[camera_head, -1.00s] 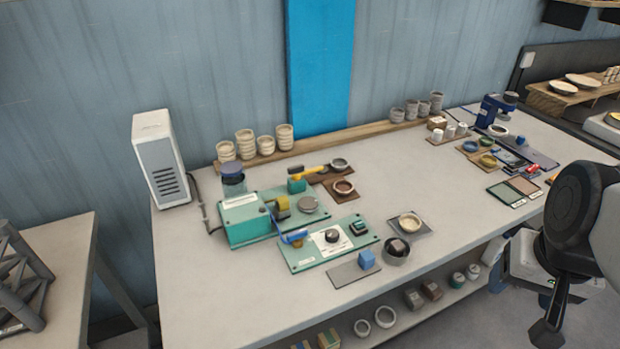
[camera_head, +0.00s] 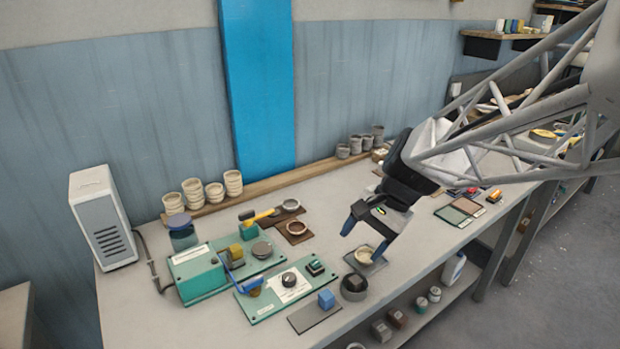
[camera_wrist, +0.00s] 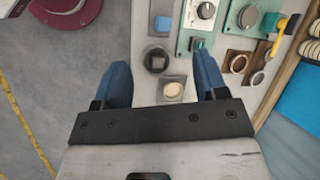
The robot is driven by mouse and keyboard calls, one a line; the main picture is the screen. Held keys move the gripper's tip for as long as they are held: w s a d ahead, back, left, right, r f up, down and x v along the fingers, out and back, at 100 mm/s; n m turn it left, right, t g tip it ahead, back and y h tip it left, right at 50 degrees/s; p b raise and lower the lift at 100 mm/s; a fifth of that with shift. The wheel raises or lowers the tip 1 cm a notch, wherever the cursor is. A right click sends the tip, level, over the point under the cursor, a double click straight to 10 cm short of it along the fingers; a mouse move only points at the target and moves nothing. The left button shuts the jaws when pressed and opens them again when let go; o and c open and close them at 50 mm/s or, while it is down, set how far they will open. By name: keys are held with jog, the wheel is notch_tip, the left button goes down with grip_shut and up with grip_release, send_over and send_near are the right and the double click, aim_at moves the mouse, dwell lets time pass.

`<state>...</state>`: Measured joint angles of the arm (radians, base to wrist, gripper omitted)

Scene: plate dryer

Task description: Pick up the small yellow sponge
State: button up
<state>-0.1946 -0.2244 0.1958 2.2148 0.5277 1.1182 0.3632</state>
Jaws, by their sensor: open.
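In the wrist view my gripper (camera_wrist: 160,62) shows two blue fingers spread wide. The yellow block is not clearly seen in the wrist view.
A yellow-handled tool (camera_head: 262,215) lies behind the machine. Cups (camera_head: 215,192) line the back ledge.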

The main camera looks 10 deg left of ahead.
jog(key=w+a+f+m+g+y, duration=0.1)
jog(key=w+a+f+m, duration=0.2)
jog(key=a, duration=0.4)
jog(key=w+a+f+g+y, duration=0.2)
jog(key=w+a, duration=0.3)
jog(key=a, duration=0.1)
jog(key=m+g+y, duration=0.2)
jog(key=m, duration=0.1)
send_near(236, 247)
jog(key=shift+x, duration=0.8)
jog(key=shift+s, duration=0.1)
jog(key=shift+x, duration=1.25)
jog(key=shift+x, duration=2.65)
jog(key=c, duration=1.1)
